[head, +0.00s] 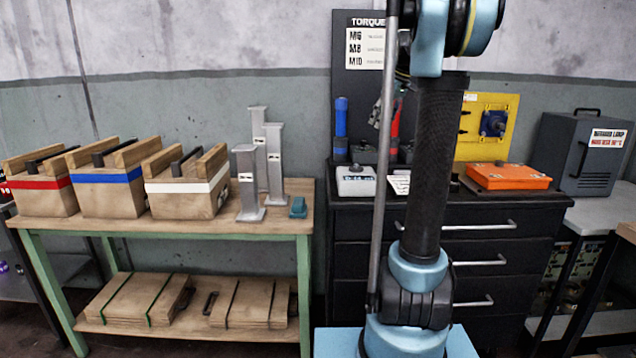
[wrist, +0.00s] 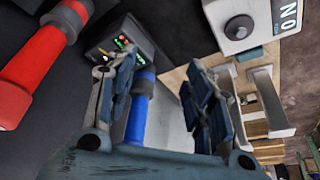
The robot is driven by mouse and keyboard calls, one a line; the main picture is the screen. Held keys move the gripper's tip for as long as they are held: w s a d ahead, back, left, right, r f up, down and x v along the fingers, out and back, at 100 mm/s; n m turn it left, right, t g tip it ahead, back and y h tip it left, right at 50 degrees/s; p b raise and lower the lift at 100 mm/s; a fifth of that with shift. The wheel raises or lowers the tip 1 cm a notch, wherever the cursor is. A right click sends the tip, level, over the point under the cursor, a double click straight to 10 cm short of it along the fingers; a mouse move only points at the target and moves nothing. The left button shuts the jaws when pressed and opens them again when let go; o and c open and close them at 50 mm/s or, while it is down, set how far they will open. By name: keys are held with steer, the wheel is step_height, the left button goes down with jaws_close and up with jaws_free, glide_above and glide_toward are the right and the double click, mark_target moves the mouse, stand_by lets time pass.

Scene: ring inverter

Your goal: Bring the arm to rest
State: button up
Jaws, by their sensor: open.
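My arm shows in the head view as a dark upright link with blue joints, in front of the dark cabinet. Its upper end leaves the top of the picture, and I cannot make out my gripper clearly there. In the wrist view my gripper (wrist: 165,85) is open, with its two dark-blue fingers spread apart. Nothing is held between them. A blue cylindrical tool (wrist: 138,115) shows beyond the fingers, and a red one (wrist: 40,65) lies to their left in the picture.
The dark cabinet (head: 490,250) bears a white box (head: 356,182), an orange case (head: 508,176) and a yellow panel (head: 487,125). A green-legged bench (head: 270,225) at left holds wooden crates (head: 186,182) and grey metal posts (head: 247,184). A grey box (head: 585,150) stands at right.

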steer(key=s+a+f+m+h, duration=0.1)
steer(key=s+f+m, duration=0.1)
steer(key=s+f, duration=0.8)
steer(key=s+a+f+m+h, duration=0.1)
steer(key=s+f+m, duration=0.2)
steer(key=s+f, duration=0.7)
steer(key=s+a+f+m+g+h, duration=0.1)
steer(key=s+f, duration=0.9)
steer(key=s, duration=1.1)
steer(key=shift+a+f+m, duration=0.4)
steer(key=shift+a+m, duration=0.15)
steer(key=shift+m, duration=0.65)
steer(key=shift+w+f, duration=0.2)
steer(key=shift+w, duration=0.25)
